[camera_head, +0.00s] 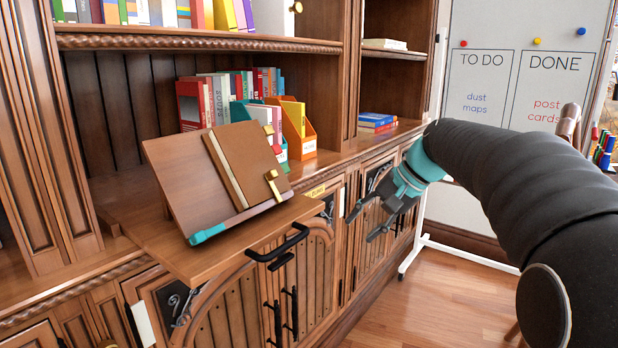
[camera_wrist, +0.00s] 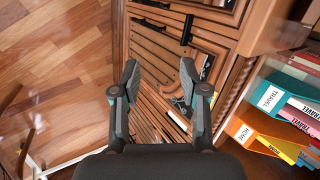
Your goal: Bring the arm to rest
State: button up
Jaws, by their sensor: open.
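My gripper (camera_head: 360,222) is open and empty in the head view. It hangs in front of the cabinet doors, right of the pull-out shelf (camera_head: 165,250). In the wrist view my gripper (camera_wrist: 160,85) shows its two fingers spread apart with nothing between them. The wooden cabinet front (camera_wrist: 160,50) lies beyond the fingers. My arm reaches in from the right of the head view, bent down toward the bookcase.
A wooden book stand (camera_head: 175,180) with a brown book (camera_head: 245,160) rests on the pull-out shelf, which has a black handle (camera_head: 277,245). Magazine files (camera_head: 300,140) stand behind. A whiteboard (camera_head: 525,80) stands at the back right. The wooden floor (camera_head: 440,300) below is mostly clear.

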jog(key=s+d+f+n+t+h, duration=0.1)
jog(key=s+f, duration=0.3)
jog(key=s, duration=0.5)
jog(key=s+d+f+n+t+h, duration=0.1)
jog(key=s+f+n+h, duration=0.1)
jog(key=s, duration=0.7)
jog(key=s+d+f+n+h, duration=0.2)
jog(key=s+f, duration=0.4)
jog(key=s, duration=0.3)
jog(key=shift+s+t+h, duration=0.35)
jog(key=shift+t+h, duration=0.05)
jog(key=shift+h, duration=0.3)
jog(key=shift+d+f, duration=0.1)
